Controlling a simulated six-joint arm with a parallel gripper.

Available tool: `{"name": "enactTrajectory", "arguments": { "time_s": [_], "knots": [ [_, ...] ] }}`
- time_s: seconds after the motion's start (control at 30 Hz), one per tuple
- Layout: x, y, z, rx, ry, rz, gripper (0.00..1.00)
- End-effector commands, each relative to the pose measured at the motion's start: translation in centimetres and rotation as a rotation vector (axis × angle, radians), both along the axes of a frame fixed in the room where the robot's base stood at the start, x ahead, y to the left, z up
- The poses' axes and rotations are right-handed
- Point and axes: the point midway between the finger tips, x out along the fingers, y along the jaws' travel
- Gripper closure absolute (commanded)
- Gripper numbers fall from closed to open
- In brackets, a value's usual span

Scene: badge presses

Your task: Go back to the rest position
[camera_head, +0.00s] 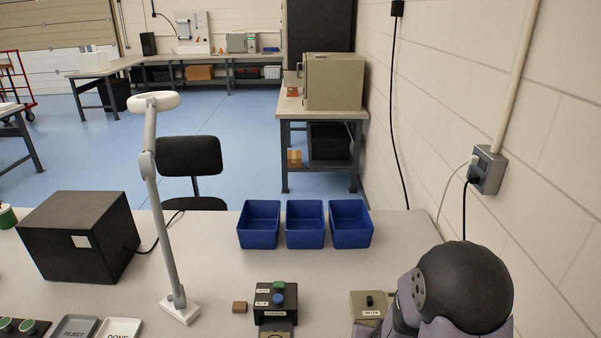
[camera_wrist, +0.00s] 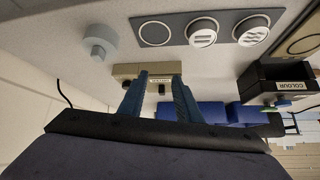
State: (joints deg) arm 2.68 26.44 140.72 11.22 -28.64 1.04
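My gripper (camera_wrist: 160,79) shows in the wrist view with its two blue fingers apart. I see nothing held between them. A tan box with a black switch (camera_wrist: 128,71) lies beyond the fingertips; whether they touch it I cannot tell. In the head view the same kind of tan box (camera_head: 366,298) stands at the front right of the table, beside my arm. My fingers are not visible in the head view. A black press with a green and a blue button (camera_head: 265,301) stands left of the tan box; it also shows in the wrist view (camera_wrist: 283,82).
Three blue bins (camera_head: 305,239) stand in a row behind the press. A small brown block (camera_head: 239,307), a white lamp (camera_head: 180,308) and a large black box (camera_head: 78,237) are to the left. A wall (camera_head: 540,130) bounds the right.

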Motion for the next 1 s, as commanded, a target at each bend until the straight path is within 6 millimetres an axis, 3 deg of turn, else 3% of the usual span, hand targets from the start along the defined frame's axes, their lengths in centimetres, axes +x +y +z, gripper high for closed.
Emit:
{"name": "enactTrajectory", "arguments": {
  "time_s": [0.3, 0.6, 0.8, 1.0],
  "knots": [
    [-8.9, 3.9, 3.8, 0.056, 0.356, 0.158, 0.69],
    [-17.8, 4.5, 7.1, 0.044, 0.633, 0.245, 0.69],
    [-20.5, 4.3, 8.1, 0.035, 0.713, 0.263, 0.69],
    [-20.8, 4.3, 8.2, 0.034, 0.724, 0.265, 0.69]
  ]
}}
